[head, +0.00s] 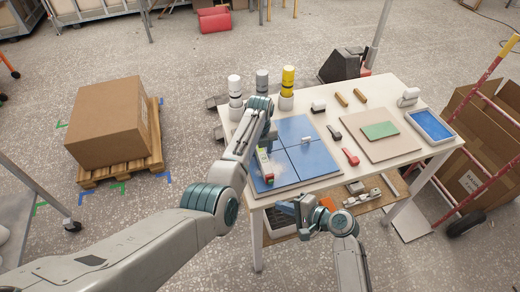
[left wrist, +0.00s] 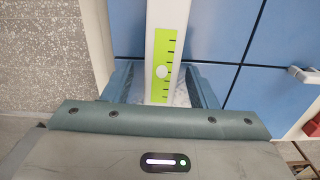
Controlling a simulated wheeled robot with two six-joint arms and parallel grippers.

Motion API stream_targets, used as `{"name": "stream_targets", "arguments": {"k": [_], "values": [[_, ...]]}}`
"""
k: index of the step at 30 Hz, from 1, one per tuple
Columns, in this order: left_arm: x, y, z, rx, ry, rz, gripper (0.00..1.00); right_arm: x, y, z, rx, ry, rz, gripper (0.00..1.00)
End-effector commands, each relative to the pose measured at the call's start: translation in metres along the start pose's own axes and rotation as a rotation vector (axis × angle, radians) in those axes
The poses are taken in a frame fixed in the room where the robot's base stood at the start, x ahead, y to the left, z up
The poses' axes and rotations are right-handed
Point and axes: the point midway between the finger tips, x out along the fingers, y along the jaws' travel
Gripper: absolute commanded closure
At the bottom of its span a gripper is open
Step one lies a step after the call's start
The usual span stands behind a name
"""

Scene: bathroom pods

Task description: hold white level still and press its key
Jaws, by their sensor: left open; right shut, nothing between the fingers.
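The white level (head: 263,163) lies on the blue tiles near the table's left edge, with a green strip and a red patch. In the left wrist view the level (left wrist: 152,28) runs between the fingers, its green scale strip marked with black ticks. My right gripper (head: 308,214) is shut and empty at the table's front edge, apart from the level.
Blue tiles (head: 311,160) cover the table's left part, with a small white handle-like piece (head: 304,140) on them. Red (head: 350,157) and black (head: 335,132) handled tools lie to the right. White, grey and yellow stacks (head: 288,80) stand behind. A blue tray (head: 432,124) is far right.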

Motion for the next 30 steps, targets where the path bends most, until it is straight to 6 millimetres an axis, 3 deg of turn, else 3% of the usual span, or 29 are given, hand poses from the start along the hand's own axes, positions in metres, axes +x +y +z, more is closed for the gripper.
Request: {"name": "stream_targets", "arguments": {"k": [5,18,24,30], "values": [[-0.018,-0.001,0.001,0.001,-0.003,-0.002,0.48,0.0,0.0,0.0,0.0,0.0,0.0,1.0],[-0.103,-0.001,0.001,0.0,-0.002,-0.002,0.48,0.0,0.0,0.0,0.0,0.0,0.0,1.0],[-0.118,0.0,0.0,0.001,0.0,-0.001,0.48,0.0,0.0,0.0,0.0,0.0,0.0,1.0],[-0.113,0.005,-0.001,-0.035,0.002,-0.003,0.48,-0.002,0.002,0.001,-0.015,0.002,0.01,1.0]]}}
